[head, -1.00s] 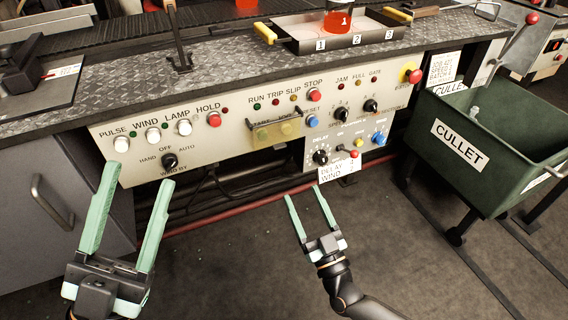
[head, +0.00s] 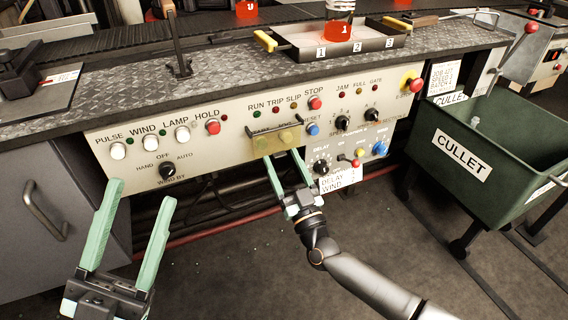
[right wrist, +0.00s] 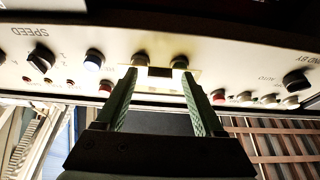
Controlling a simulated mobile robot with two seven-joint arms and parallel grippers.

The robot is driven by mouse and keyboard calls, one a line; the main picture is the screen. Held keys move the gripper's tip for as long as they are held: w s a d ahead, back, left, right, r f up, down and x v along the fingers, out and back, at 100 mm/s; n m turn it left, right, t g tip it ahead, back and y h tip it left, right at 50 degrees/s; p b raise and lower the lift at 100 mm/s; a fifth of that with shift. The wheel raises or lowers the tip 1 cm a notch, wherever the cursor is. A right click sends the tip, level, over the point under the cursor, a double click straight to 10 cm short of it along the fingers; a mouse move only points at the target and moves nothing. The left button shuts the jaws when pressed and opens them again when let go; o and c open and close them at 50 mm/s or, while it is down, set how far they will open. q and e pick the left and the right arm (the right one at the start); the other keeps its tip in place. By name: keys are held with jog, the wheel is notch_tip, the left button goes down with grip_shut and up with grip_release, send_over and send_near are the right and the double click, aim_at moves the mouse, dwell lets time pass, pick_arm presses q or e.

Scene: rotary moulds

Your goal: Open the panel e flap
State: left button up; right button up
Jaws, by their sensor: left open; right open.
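A small flap (head: 277,126) with a dark upper edge sits in the middle of the control panel (head: 225,140), in front of two yellowish round buttons (head: 262,142). It looks shut; its lettering is partly unreadable. In the right wrist view, the yellowish plate (right wrist: 160,58) with the buttons lies just beyond my fingertips. My right gripper (head: 282,156) is open and empty, its fingertips just below the buttons; I cannot tell whether they touch the panel. Its two fingers also show in the right wrist view (right wrist: 158,74). My left gripper (head: 141,191) is open and empty, below the panel's left end.
Lamps, push buttons and knobs surround the flap, with a red stop button (head: 315,103) to its upper right. A green cullet bin (head: 470,190) stands further right. The front floor is clear.

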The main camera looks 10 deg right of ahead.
jog(key=shift+c, duration=0.2)
grip_shut()
dwell(1.1)
